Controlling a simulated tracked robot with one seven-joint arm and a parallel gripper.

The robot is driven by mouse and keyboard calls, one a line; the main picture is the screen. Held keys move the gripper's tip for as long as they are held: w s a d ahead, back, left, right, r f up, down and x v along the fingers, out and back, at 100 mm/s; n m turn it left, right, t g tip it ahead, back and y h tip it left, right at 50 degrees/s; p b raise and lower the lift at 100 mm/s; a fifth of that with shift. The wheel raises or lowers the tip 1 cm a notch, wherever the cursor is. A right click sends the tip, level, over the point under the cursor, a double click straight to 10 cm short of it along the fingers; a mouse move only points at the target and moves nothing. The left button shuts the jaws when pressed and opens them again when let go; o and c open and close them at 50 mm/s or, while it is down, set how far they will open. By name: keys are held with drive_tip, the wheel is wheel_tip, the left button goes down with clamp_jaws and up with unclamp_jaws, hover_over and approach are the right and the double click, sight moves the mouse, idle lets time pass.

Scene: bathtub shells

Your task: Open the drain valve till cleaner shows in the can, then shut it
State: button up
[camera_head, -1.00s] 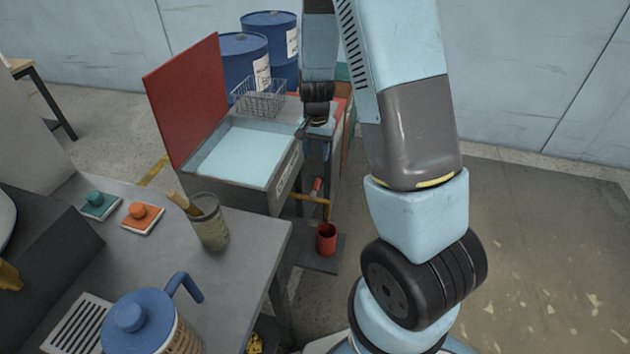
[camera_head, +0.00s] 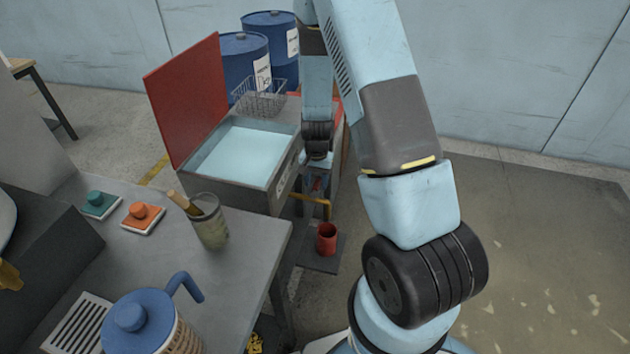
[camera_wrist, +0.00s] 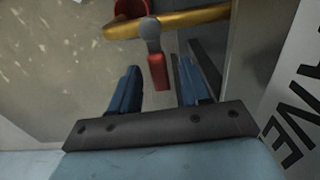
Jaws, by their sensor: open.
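The drain valve's red handle (camera_wrist: 158,70) hangs from a grey pivot on the brass drain pipe (camera_wrist: 185,20) in the wrist view. My gripper (camera_wrist: 157,76) is open, its two blue fingers on either side of the handle; I cannot tell whether either touches it. In the head view my gripper (camera_head: 317,184) is beside the wash tank (camera_head: 272,195), above the brass pipe (camera_head: 318,206). The red can (camera_head: 327,240) stands below the pipe on a low grey plate, and part of it shows in the wrist view (camera_wrist: 130,8). Its contents cannot be made out.
The tank holds pale blue liquid (camera_head: 240,152) under a raised red lid (camera_head: 188,95). A wire basket (camera_head: 262,97) sits behind it. A grey bench (camera_head: 235,255) at left carries a jug (camera_head: 130,320) and a brush cup (camera_head: 210,228). The floor at right is clear.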

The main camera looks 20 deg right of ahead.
clamp_jaws()
idle(0.5)
drive_tip(key=shift+a, duration=0.1)
